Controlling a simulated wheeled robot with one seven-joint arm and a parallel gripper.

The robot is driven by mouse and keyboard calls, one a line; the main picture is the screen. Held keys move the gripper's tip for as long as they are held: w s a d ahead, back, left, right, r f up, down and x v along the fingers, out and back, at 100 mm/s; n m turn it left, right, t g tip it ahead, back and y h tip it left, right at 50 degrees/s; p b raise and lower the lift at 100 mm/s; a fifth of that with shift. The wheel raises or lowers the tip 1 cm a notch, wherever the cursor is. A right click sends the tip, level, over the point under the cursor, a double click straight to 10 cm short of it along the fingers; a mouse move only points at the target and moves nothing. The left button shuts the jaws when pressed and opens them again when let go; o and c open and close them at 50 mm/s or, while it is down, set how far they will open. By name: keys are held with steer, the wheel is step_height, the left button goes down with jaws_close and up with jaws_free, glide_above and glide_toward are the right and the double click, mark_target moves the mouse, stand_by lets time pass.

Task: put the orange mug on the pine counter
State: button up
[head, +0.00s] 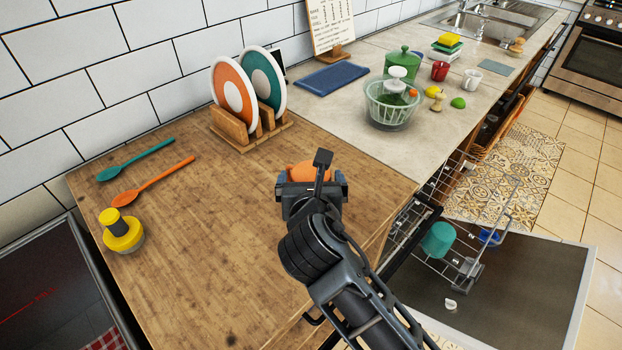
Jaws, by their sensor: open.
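The orange mug (302,171) is at the right part of the wooden pine counter (215,225). Only its upper part shows, as my gripper hides the rest. I cannot tell whether it stands upright or whether it touches the wood. My gripper (312,180) is open over the counter, right at the mug, with one finger side left and one right of it. I cannot see whether the fingers touch the mug.
A plate rack (252,135) holds an orange and a teal plate behind the gripper. The front-middle wood is clear. An open dishwasher (520,285) with a teal cup (438,240) is right.

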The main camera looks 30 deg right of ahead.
steer(key=v, duration=1.1)
steer(key=shift+s+a, duration=0.1)
